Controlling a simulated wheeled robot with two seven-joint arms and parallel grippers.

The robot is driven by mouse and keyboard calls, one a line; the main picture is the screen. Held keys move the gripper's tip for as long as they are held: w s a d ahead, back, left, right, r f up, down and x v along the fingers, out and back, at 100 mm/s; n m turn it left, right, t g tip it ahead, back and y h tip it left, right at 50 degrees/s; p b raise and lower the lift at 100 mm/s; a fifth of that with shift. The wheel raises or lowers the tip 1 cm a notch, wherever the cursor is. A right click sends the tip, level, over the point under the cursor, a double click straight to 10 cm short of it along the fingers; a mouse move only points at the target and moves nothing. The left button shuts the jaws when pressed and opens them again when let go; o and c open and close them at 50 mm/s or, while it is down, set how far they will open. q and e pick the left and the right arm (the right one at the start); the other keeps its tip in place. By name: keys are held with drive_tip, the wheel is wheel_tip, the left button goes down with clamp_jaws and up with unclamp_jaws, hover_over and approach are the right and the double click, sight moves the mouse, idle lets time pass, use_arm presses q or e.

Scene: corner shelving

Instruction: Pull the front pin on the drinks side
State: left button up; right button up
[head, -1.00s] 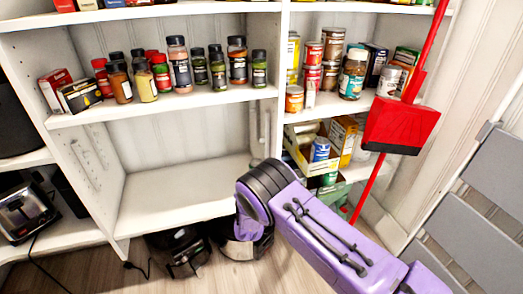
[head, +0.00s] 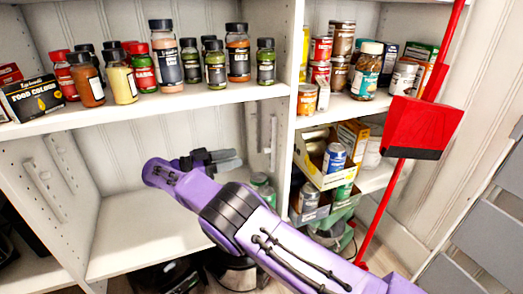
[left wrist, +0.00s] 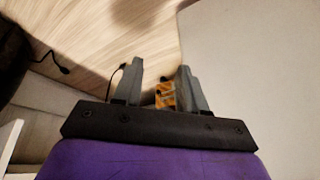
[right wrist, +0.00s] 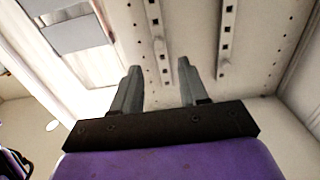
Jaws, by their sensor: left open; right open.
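My right gripper (head: 215,160) is open and empty inside the bare bay under the spice shelf, its fingers pointing at the divider panel (head: 283,140). In the right wrist view, the open right gripper (right wrist: 160,85) faces a white side panel. Two raised strips with holes run along that panel: a left strip (right wrist: 155,30) and a right strip (right wrist: 226,35). In the head view similar strips show on the left panel (head: 45,190) and on the divider. Single pins are too small to tell apart. My left gripper (left wrist: 160,85) is open and empty, seen only in its wrist view.
Spice jars (head: 165,55) crowd the shelf above the bare lower shelf (head: 150,230). Cans and boxes (head: 330,160) fill the right bay. A red dustpan (head: 422,125) stands at the right. Dark appliances (head: 170,277) sit below. Wood floor (left wrist: 90,45) shows under my left gripper.

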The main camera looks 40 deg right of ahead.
sight(264, 151)
drive_tip(key=p+x, duration=0.4)
drive_tip(key=x, duration=0.4)
drive_tip(key=shift+s+d+r, duration=0.1)
drive_tip(key=shift+r, duration=0.05)
drive_tip(key=shift+s+d, duration=0.1)
drive_tip(key=shift+d, duration=0.45)
drive_tip(key=shift+p, duration=0.65)
idle(0.4)
drive_tip(key=shift+c, duration=0.3)
clamp_jaws()
drive_tip(key=shift+a, duration=0.15)
